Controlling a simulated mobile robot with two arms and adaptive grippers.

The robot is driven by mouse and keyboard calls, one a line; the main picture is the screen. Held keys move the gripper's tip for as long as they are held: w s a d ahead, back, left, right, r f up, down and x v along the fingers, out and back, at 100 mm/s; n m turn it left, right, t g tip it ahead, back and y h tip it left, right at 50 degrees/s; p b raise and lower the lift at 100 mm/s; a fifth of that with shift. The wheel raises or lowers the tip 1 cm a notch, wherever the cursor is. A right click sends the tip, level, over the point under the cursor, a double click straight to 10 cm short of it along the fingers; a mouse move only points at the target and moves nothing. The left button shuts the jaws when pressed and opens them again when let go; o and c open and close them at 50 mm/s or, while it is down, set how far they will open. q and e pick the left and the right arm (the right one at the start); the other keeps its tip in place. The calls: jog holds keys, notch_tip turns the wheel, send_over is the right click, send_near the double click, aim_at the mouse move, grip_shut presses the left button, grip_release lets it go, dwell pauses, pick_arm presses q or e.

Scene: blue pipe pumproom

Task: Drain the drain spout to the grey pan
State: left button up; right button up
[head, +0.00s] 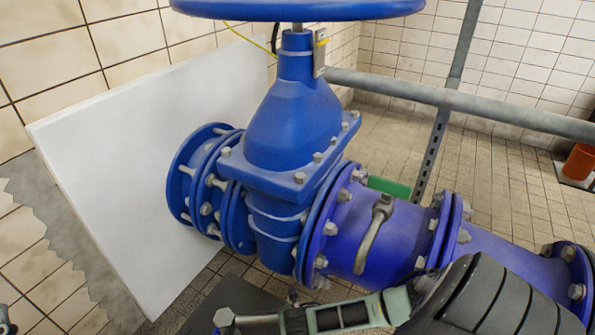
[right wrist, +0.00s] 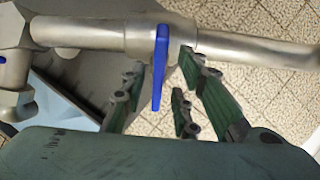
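In the right wrist view, a grey metal drain spout (right wrist: 270,50) runs sideways across the top and bends at its right part. A flat blue lever (right wrist: 160,65) stands across this pipe. My right gripper (right wrist: 163,75) is open, its green-padded fingers on either side of the lever; I cannot tell whether they touch it. In the head view, my right gripper (head: 292,314) is low at the centre, beside a metal pipe end (head: 225,317). The lever is not clear there. I cannot make out a grey pan for certain. My left gripper is not in view.
A large blue gate valve (head: 290,120) with a blue handwheel (head: 300,8) fills the middle. A white panel (head: 130,170) leans behind. Tiled floor (head: 500,190) is open at right.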

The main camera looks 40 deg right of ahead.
jog(key=v, duration=1.1)
jog(key=shift+d, duration=0.1)
